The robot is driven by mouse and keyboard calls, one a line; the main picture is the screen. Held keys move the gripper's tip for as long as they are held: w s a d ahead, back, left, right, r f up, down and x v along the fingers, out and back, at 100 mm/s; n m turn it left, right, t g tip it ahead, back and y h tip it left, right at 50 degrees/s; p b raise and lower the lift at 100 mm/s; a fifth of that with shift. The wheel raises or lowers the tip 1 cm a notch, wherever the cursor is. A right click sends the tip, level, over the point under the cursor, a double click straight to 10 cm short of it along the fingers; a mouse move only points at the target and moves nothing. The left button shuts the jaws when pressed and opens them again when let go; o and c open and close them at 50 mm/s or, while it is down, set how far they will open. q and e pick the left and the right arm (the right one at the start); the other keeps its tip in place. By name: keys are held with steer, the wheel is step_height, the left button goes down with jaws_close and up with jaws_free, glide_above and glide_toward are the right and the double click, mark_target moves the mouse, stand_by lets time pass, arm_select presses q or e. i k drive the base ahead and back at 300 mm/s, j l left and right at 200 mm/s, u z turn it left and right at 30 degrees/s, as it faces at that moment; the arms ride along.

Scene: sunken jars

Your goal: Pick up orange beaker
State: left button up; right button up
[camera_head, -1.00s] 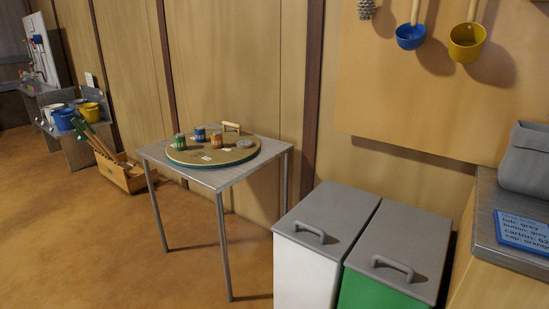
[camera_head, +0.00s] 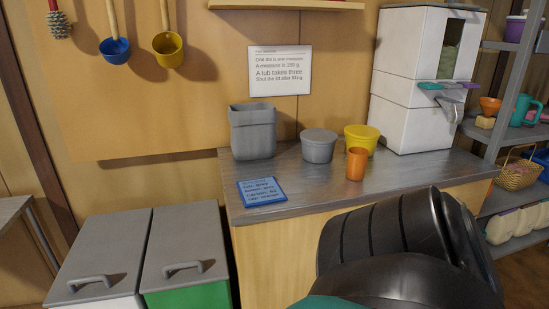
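The orange beaker (camera_head: 356,164) stands upright on the grey counter top (camera_head: 310,188), near its front edge. A black arm part of mine fills the lower right, below the beaker and in front of the counter. It does not touch the beaker. Neither of my grippers shows in the view.
A grey open carton (camera_head: 253,131) and a blue note card (camera_head: 262,191) are on the counter's left part. A white dispenser (camera_head: 423,80) stands at the right end. Two lidded bins (camera_head: 186,245) stand left of the counter. Shelves (camera_head: 508,130) hold goods at the right.

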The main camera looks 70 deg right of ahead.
mark_target(357, 156)
steer(key=z, duration=2.7)
steer(key=i+l, duration=0.65)
steer(key=i+l+u, duration=0.2)
steer(key=u, duration=0.25)
steer(key=i+l+u, duration=0.25)
steer(key=u, duration=0.2)
